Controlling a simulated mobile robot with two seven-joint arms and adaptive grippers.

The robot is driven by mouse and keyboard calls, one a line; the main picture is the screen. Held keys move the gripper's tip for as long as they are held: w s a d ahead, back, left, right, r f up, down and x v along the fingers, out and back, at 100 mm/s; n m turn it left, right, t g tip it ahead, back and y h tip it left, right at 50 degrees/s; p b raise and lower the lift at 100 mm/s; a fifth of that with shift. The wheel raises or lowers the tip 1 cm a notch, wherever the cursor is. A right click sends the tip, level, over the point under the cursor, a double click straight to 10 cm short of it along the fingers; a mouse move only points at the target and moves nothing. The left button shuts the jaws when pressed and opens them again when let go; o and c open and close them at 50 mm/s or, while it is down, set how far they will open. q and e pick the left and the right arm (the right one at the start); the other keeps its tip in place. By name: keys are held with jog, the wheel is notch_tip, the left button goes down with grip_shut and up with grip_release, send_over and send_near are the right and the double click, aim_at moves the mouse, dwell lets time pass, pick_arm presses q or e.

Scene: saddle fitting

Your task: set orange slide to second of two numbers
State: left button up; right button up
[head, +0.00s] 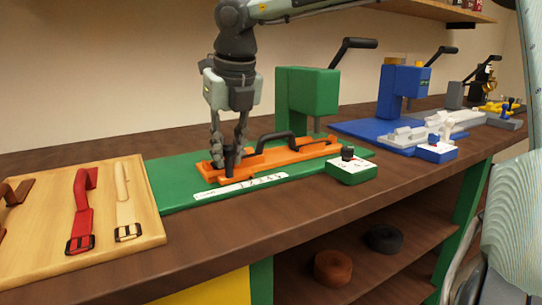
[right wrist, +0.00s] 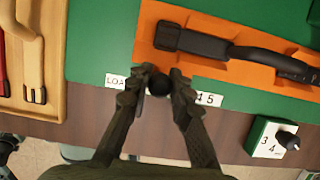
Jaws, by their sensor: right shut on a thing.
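The orange slide (head: 318,150) lies on the green base (head: 180,192) and carries a black strap piece (head: 276,137); both also show in the right wrist view, the slide (right wrist: 150,22) and the strap (right wrist: 262,53). My right gripper (head: 230,166) points down at the slide's left end. In the right wrist view its fingers are shut on a round black knob (right wrist: 158,84). A white number strip (head: 240,188) runs along the front; the fingers hide its middle in the wrist view, leaving 4 and 5 readable. My left gripper is out of view.
A green box (head: 350,172) with a black knob and a white numbered top, 3 and 4 readable, stands at the front right. A green press (head: 308,92) stands behind. A wooden tray (head: 140,238) of straps lies left. A blue press (head: 402,90) stands farther right.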

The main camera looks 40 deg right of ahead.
aim_at(242, 170)
jog(key=shift+d+b, duration=0.25)
jog(key=shift+b, duration=0.05)
jog(key=shift+s+d, duration=0.15)
jog(key=shift+d, duration=0.3)
jog(key=shift+d+b, duration=0.25)
jog(key=shift+b, duration=0.3)
jog(key=shift+s+d, duration=0.2)
jog(key=shift+d, duration=0.25)
jog(key=shift+d+b, duration=0.3)
jog(key=shift+b, duration=0.15)
jog(key=o, duration=0.9)
jog(key=shift+c, duration=0.2)
jog(key=shift+r, duration=0.1)
